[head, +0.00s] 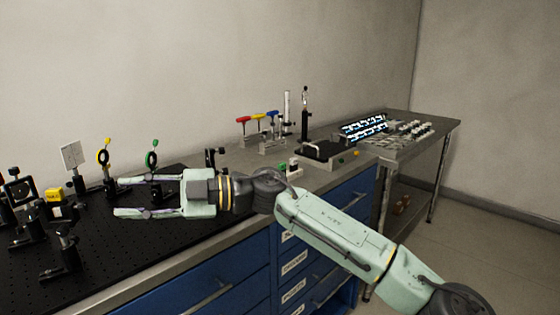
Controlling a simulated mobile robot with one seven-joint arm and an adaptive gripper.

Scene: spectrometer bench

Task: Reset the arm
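My gripper (117,198) is at the left of the head view, held over the black perforated board (120,262). Its two pale green fingers point left and stand wide apart. Nothing shows between them. My arm stretches from the lower right across the front of the bench. The gripper overlaps part of the view of the optics behind it, near a green ring mount (151,158) and a yellow ring mount (103,157).
Several black optic posts, a white card (71,155) and a yellow block (54,194) stand on the board at left. Coloured-handle tools (257,117) and a black plate device (320,152) stand further right. A side table (447,124) holds small parts. Blue drawers (225,286) are below.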

